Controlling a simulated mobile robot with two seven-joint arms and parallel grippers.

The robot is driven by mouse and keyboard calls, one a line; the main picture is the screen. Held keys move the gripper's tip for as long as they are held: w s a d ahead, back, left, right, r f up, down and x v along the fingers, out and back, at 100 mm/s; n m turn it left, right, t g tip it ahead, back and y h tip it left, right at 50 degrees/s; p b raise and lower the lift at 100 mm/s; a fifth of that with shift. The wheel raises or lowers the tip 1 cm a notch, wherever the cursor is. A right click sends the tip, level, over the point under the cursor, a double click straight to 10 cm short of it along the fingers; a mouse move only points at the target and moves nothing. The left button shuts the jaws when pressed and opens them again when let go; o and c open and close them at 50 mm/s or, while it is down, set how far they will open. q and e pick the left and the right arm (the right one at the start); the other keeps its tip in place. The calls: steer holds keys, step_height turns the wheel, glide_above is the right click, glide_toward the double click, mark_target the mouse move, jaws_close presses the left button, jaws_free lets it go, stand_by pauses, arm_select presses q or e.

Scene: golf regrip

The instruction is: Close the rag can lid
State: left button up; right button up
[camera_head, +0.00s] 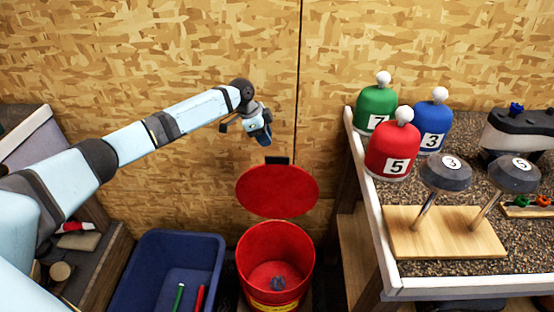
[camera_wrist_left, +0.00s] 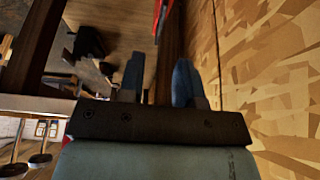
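The red rag can (camera_head: 245,268) stands on the floor, its mouth open, with a small grey-blue thing inside. Its round red lid (camera_head: 277,190) stands raised behind the mouth, with a dark piece at its top edge. My left gripper (camera_head: 262,138) is above the lid and slightly left of it, pointing down and apart from it. In the left wrist view my left gripper's fingers (camera_wrist_left: 157,82) are spread with nothing between them. My right gripper is not in view.
A blue bin (camera_head: 170,245) with a green and a red grip stands left of the can. A workbench (camera_head: 372,200) with golf club heads and numbered headcovers (camera_head: 392,158) is on the right. A wooden wall (camera_head: 190,60) is close behind.

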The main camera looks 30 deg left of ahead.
mark_target(277, 157)
arm_select(q)
steer(key=b+x, duration=0.1)
steer(key=x, duration=0.8)
steer(key=shift+w+d+f, duration=0.1)
steer(key=shift+d+f, duration=0.1)
steer(key=shift+f, duration=0.1)
steer(key=shift+c, duration=0.5)
jaws_close()
